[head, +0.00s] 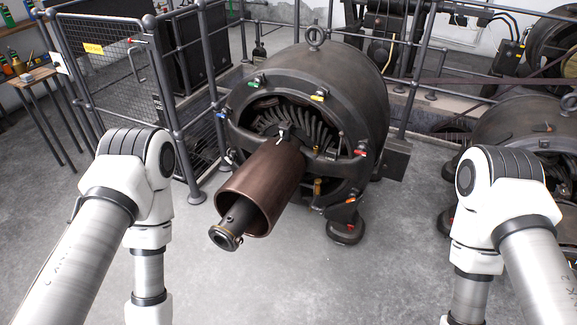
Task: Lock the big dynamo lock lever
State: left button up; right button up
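The big dynamo (345,75) stands in the middle of the head view, a dark round housing with a lifting ring on top. A brown cylinder (262,185) with a shaft (228,235) juts from its open front. Small fittings with coloured tips sit around the front rim: green (255,84), yellow (317,98), blue (221,115) and red (360,152). A small pale lever (283,134) shows above the cylinder. I cannot tell which is the lock lever or its state. Both my arms bend downward at the sides; both grippers are outside the picture.
A mesh gate (115,75) and pipe railings (175,120) stand left of the dynamo. A second dark machine (525,125) stands at right, behind my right arm. A small table (35,77) with bottles is at far left. The grey floor (330,285) in front is clear.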

aim_at(341, 133)
jog(key=i+l+u, duration=0.45)
jog(key=i+l, duration=0.35)
jog(key=i, duration=0.15)
